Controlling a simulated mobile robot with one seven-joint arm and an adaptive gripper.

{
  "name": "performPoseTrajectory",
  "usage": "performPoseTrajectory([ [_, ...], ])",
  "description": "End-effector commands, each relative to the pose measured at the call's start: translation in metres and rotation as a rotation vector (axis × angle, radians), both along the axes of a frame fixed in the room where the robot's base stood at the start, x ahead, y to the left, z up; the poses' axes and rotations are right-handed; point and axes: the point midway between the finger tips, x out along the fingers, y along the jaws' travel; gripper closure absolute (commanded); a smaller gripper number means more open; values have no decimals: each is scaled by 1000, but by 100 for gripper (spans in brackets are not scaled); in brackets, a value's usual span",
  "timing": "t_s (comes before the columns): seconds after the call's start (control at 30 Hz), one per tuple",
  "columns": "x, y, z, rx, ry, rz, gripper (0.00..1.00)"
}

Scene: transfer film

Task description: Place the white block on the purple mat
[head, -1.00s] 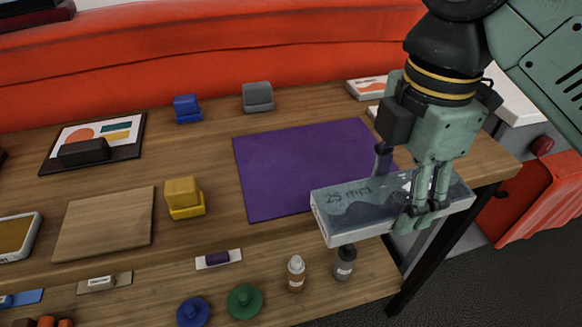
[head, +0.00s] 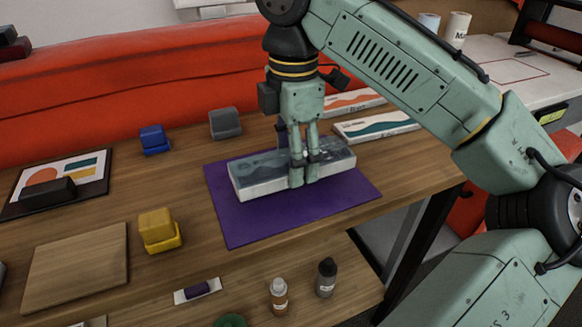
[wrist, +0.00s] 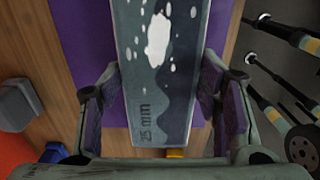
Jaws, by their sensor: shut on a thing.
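The white block (head: 262,189) is a long flat box with white sides and a grey-blue printed top; "25 mm" is readable on its top in the wrist view (wrist: 160,85). My gripper (head: 304,172) is shut across its middle, a finger on each long side. The block lies over the purple mat (head: 300,214), roughly level and near the mat's middle. I cannot tell whether its underside touches the mat. The block hides part of the mat; bare purple shows in front, left and right.
A yellow block (head: 158,228) stands left of the mat. Blue (head: 154,139) and grey (head: 224,123) blocks stand behind it. Flat printed boxes (head: 376,126) lie at back right. Bottles (head: 326,277) stand on the lower shelf in front.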

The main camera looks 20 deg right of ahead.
Motion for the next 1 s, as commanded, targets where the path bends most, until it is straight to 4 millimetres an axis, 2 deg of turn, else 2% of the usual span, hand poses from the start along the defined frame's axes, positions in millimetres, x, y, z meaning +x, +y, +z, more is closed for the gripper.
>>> performPoseTrajectory([
  [0.1, 5, 0, -3, -2, 1, -2, 74],
  [0.37, 5, 1, -34, -3, 0, -2, 74],
  [0.73, 5, 1, -39, 1, 0, 0, 74],
  [0.77, 5, 1, -39, 1, 0, 0, 42],
  [1.0, 5, 1, -39, -1, 0, -1, 26],
])
